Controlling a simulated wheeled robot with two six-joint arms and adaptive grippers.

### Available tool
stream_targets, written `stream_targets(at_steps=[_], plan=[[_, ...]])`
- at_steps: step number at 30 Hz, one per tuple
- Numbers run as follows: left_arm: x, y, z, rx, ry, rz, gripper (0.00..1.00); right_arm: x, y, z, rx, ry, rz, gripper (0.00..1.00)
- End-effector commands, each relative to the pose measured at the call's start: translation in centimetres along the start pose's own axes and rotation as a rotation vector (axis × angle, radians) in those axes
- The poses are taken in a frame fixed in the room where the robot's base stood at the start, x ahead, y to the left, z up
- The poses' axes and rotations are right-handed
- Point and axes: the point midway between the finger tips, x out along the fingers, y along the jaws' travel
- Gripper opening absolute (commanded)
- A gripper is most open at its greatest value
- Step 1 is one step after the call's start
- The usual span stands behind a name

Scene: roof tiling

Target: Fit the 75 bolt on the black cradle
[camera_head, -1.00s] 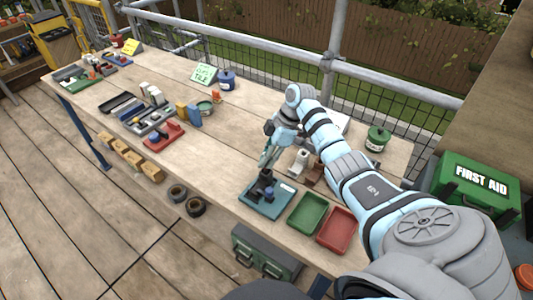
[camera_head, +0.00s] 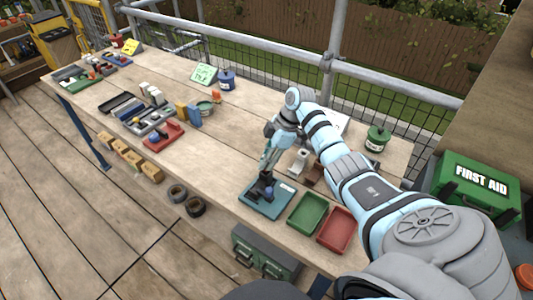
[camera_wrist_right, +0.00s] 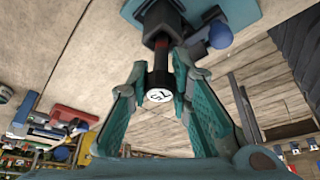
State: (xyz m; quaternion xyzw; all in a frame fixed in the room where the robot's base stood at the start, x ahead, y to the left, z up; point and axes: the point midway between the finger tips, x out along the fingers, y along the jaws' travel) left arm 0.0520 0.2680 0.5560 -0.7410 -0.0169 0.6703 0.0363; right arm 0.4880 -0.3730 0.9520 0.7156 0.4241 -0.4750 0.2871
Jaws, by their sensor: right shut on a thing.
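The bolt (camera_wrist_right: 160,78), black with a white end marked 75, stands between the fingers of my right gripper (camera_wrist_right: 158,82) in the right wrist view. My right gripper (camera_head: 267,172) is shut on it. The bolt lines up with the black cradle (camera_wrist_right: 163,18), with a red band (camera_wrist_right: 161,46) where they meet; I cannot tell how deeply it is seated. The cradle also shows in the head view (camera_head: 265,188), on a blue base plate (camera_head: 262,208) near the table's front edge, directly below the gripper. My left gripper is out of view.
A green tray (camera_head: 306,213) and a red tray (camera_head: 337,230) lie right of the base plate. A white part (camera_head: 298,162) stands behind them. A green tin (camera_head: 376,138) is at the back right. The table left of the plate is clear up to a red holder (camera_head: 164,136).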

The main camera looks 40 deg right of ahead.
Motion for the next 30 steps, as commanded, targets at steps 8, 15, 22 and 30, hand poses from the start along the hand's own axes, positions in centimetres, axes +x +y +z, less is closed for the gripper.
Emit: stream_targets(at_steps=[8, 15, 22, 30], plan=[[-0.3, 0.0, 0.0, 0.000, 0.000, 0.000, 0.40, 0.1, 0.0, 0.0, -0.001, 0.000, 0.000, 0.00], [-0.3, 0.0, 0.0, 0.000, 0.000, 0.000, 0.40, 0.1, 0.0, 0.0, 0.000, 0.000, 0.000, 0.35], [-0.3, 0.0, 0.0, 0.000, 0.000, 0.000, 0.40, 0.1, 0.0, 0.1, 0.000, 0.000, 0.000, 0.43], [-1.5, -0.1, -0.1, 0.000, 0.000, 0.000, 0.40, -1.0, 0.0, -0.4, 0.000, 0.000, 0.000, 0.43]])
